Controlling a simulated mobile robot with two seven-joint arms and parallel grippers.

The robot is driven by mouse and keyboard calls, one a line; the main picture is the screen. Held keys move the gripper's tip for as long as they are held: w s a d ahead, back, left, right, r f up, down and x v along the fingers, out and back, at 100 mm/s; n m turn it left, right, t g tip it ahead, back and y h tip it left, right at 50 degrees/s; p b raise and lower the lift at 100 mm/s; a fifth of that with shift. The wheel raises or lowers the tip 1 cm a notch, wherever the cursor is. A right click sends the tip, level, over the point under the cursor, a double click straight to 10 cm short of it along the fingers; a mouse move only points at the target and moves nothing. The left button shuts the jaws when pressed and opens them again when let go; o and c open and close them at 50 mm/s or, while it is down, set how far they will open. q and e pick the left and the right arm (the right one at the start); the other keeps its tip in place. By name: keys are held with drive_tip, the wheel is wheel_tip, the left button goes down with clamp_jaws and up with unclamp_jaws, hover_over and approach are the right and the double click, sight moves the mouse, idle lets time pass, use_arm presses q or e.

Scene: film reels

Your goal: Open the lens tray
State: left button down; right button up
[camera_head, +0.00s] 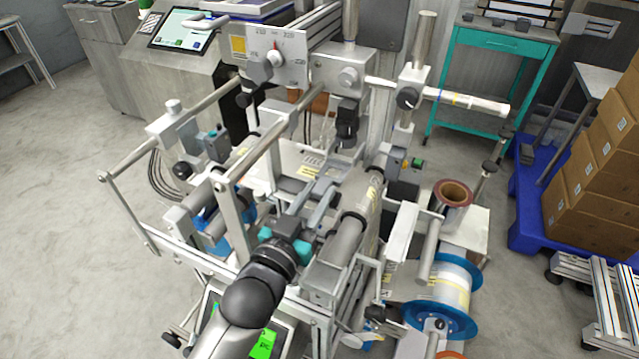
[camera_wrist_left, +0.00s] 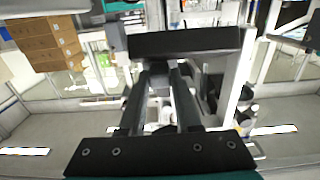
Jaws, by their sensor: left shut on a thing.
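The machine (camera_head: 300,170) fills the middle of the head view. What looks like the lens tray is a grey frame (camera_head: 328,183) under the lens column, partly hidden among rollers and bars. My left gripper (camera_head: 312,212) reaches up into the machine from below, its teal-sided body low in front of that frame. It is shut on a part there, apparently the tray's handle; the contact is small and hard to make out. In the left wrist view the two dark fingers (camera_wrist_left: 160,78) run close together towards a black bar (camera_wrist_left: 185,43). My right gripper is not in view.
Rails and rollers crowd the left arm on both sides. A blue film reel (camera_head: 440,290) sits at the lower right. Stacked cardboard boxes (camera_head: 595,170) stand on a blue pallet (camera_head: 530,215) at the right. The floor at the left is clear.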

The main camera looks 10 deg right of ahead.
use_arm(q)
drive_tip(key=c, duration=0.6)
unclamp_jaws()
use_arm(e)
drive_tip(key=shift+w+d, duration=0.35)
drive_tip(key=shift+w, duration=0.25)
use_arm(q)
drive_tip(key=shift+s+a, duration=0.3)
drive_tip(key=shift+s, duration=0.15)
drive_tip(key=p+v, duration=0.1)
drive_tip(key=v, duration=1.3)
drive_tip(key=shift+p, duration=0.35)
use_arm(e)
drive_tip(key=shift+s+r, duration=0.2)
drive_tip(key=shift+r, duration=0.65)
use_arm(q)
drive_tip(key=shift+s, duration=0.1)
